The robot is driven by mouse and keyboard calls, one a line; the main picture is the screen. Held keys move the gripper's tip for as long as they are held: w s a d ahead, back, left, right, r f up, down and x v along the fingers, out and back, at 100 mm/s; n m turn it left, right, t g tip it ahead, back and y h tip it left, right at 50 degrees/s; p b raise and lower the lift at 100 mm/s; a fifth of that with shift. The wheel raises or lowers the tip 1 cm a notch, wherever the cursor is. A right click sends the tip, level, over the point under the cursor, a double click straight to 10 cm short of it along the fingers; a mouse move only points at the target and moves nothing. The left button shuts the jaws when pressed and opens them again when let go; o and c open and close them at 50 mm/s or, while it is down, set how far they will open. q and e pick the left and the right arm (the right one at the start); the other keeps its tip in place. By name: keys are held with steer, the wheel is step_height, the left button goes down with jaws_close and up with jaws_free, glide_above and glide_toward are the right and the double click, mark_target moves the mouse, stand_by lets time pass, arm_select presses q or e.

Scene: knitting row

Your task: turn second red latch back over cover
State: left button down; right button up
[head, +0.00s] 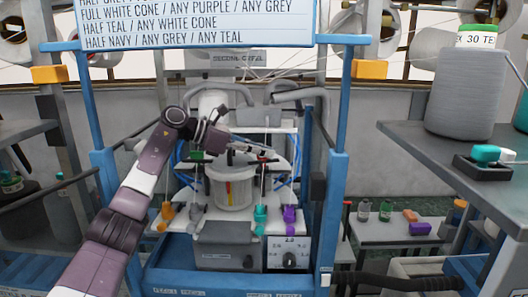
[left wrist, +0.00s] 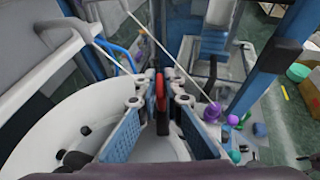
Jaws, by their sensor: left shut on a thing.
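My left gripper (head: 262,153) reaches in from the left over the knitting machine's white round top. In the left wrist view the gripper (left wrist: 161,100) is shut on a slim upright red latch (left wrist: 160,88), which stands between its blue-padded fingers. In the head view only a small bit of red shows by the fingertips. The white round cover (left wrist: 45,125) lies beside and below the fingers at the left in the wrist view; its lower part is hidden. My right gripper is not in view.
A blue frame (head: 339,180) stands right of the machine. A green block (head: 197,155) sits left of the white drum (head: 233,190). Thin yarns run down past the gripper to teal (head: 260,218) and purple (head: 290,218) pieces. A grey table with a large cone (head: 460,95) stands at right.

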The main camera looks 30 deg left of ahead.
arm_select(q)
steer(key=shift+m+g+h, duration=0.7)
steer(key=shift+m+g, duration=0.1)
steer(key=shift+m, duration=0.2)
steer(key=c, duration=2.1)
jaws_free()
steer(key=v, duration=0.6)
steer(key=shift+s+a+r, duration=0.15)
steer(key=shift+a+r, duration=0.05)
steer(key=shift+a, duration=0.1)
steer(key=shift+s+a+r, duration=0.15)
steer(key=shift+s+a, duration=0.15)
